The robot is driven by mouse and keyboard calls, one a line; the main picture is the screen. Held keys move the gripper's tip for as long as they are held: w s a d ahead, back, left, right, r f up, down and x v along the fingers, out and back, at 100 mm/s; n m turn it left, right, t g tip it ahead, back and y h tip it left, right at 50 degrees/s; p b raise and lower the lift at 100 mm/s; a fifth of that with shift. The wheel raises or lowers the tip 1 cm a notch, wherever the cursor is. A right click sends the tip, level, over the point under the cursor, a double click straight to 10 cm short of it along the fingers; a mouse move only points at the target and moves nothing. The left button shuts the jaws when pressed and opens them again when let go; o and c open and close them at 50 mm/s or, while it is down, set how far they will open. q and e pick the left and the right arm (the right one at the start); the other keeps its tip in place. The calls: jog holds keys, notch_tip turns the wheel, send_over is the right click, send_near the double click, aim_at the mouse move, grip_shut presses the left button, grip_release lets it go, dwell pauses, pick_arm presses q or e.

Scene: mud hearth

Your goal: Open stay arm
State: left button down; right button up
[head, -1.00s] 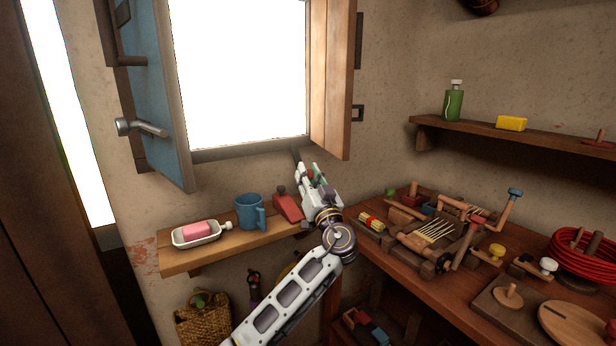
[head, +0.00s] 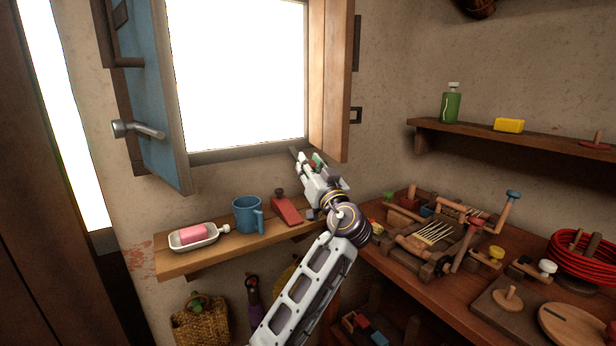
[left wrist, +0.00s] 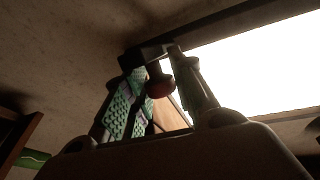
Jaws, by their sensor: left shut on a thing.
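The stay arm is a dark bar (head: 295,154) at the lower sill of the bright window, below the right wooden shutter (head: 330,80). My left gripper (head: 308,163) is at the sill beside the bar. In the left wrist view the dark bar (left wrist: 150,50) crosses above the fingertips, and a reddish-brown knob (left wrist: 158,86) hangs from it. The left gripper (left wrist: 155,80), with green textured finger pads, is shut on this knob. Most of the stay arm is hidden behind the gripper in the head view. My right gripper does not show.
A blue shutter (head: 163,100) stands open at left. Below the window, a shelf (head: 215,255) holds a soap dish (head: 183,244), a blue mug (head: 247,215) and a red wedge-shaped object (head: 286,209). A cluttered workbench (head: 430,298) fills the right.

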pick_arm(q)
jog(key=shift+s+d+r, duration=0.1)
jog(key=shift+d+r, duration=0.05)
jog(key=shift+r, duration=0.4)
jog(key=c, duration=1.2)
grip_release()
jog(key=shift+s, duration=0.1)
jog(key=shift+f, duration=0.15)
jog(key=shift+f, duration=0.2)
jog(key=shift+w+a+f+p, duration=0.2)
jog(key=shift+f+p, duration=0.1)
jog(key=shift+f, duration=0.2)
jog(key=shift+w+a+f+p, duration=0.1)
jog(key=shift+w+f+p, duration=0.15)
jog(key=shift+f, duration=0.25)
jog(key=shift+w+a+f+p, duration=0.15)
jog(key=shift+f+p, duration=0.15)
jog(key=shift+f, duration=0.2)
jog(key=shift+w+a+f+t+b, duration=0.15)
jog(key=shift+w+f+t+b, duration=0.05)
jog(key=shift+f+t+b, duration=0.35)
jog(key=shift+w+f, duration=0.1)
jog(key=shift+f, duration=0.1)
